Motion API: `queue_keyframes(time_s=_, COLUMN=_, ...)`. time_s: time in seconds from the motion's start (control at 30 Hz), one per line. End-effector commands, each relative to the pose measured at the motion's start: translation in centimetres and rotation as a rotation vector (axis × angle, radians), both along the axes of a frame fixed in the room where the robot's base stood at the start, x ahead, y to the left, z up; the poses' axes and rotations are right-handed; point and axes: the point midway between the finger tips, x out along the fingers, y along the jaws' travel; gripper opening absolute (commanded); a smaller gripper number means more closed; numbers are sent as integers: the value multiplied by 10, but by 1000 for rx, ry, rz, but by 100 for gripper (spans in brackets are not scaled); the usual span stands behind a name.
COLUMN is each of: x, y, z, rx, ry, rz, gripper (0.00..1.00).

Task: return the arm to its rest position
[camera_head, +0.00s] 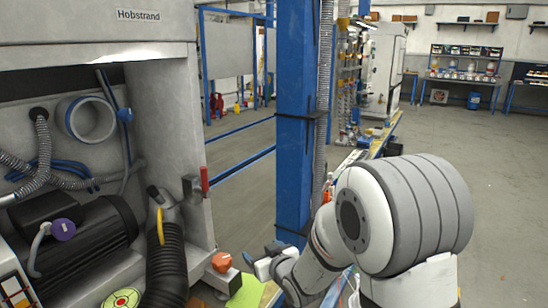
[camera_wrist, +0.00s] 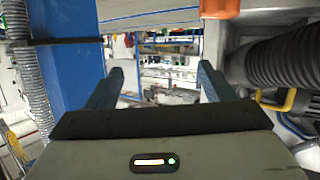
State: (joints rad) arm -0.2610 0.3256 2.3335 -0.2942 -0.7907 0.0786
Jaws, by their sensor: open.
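My arm (camera_head: 405,215), white with grey bands, stands at the lower right of the head view. It is bent, with its forearm reaching down and left toward the bench. My gripper (camera_head: 262,258) is at its end, just right of an orange-topped box (camera_head: 222,263) and near the foot of a blue post (camera_head: 295,120). In the wrist view my gripper (camera_wrist: 158,78) has its two blue fingers well apart. Nothing shows held between them; the space shows distant shelving.
A grey Hobstrand cabinet (camera_head: 170,110) fills the left, with a black motor (camera_head: 95,240), a black corrugated hose (camera_head: 166,268) and a red-handled lever (camera_head: 204,180). A green sheet (camera_head: 246,291) lies on the bench. The blue post stands close behind my forearm. Open floor (camera_head: 500,180) lies right.

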Motion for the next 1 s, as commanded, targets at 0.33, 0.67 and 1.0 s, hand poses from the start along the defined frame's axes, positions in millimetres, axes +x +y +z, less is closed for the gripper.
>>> queue_keyframes(time_s=0.33, x=-81, y=-121, z=149, rx=-181, ry=413, rz=-302, gripper=75)
queue_keyframes(time_s=0.67, x=-224, y=-180, z=250, rx=-215, ry=850, rz=-462, gripper=75)
queue_keyframes(time_s=1.0, x=-287, y=-186, z=276, rx=-209, ry=1028, rz=-484, gripper=75)
